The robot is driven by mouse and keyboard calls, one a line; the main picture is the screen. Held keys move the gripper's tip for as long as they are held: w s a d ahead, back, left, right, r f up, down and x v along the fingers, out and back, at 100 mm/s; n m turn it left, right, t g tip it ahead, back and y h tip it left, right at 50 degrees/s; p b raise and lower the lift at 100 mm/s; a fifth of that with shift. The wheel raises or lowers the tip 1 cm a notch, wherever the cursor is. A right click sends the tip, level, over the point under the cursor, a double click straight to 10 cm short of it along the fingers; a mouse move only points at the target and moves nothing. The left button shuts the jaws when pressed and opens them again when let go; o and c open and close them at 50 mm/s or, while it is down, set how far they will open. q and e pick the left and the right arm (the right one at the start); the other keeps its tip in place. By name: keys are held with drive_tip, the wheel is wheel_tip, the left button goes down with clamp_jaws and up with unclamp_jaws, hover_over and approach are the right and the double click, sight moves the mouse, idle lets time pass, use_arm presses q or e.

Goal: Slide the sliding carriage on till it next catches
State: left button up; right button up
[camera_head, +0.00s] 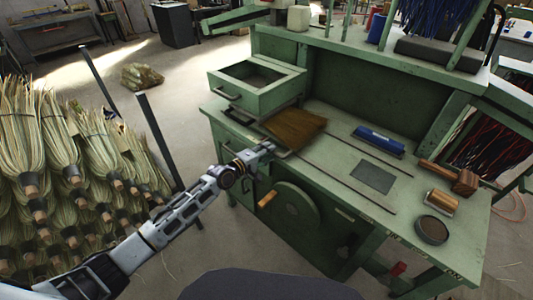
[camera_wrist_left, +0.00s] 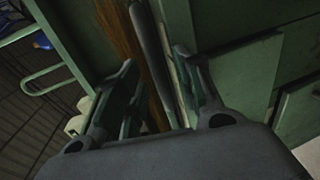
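The sliding carriage appears to be the brown wooden plate (camera_head: 295,127) at the left end of the bench top, by two thin dark rails (camera_head: 345,184) that run to the right. My left gripper (camera_head: 268,148) is at the plate's near left edge. In the left wrist view the fingers (camera_wrist_left: 155,60) stand apart, with a dark grey bar (camera_wrist_left: 147,40) and a brown wooden edge (camera_wrist_left: 118,35) running between them. I cannot tell whether either finger touches the bar. My right gripper is not in view.
The green bench (camera_head: 440,240) carries a blue brush (camera_head: 379,140), a dark flat plate (camera_head: 373,177), a wooden mallet (camera_head: 450,178), a wooden spool-like piece (camera_head: 441,202) and a round dark tin (camera_head: 432,230). An open drawer (camera_head: 256,84) stands behind the carriage. Brooms (camera_head: 60,150) hang at left.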

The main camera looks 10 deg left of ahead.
use_arm(q)
drive_tip(key=v, duration=1.2)
idle(0.6)
idle(0.6)
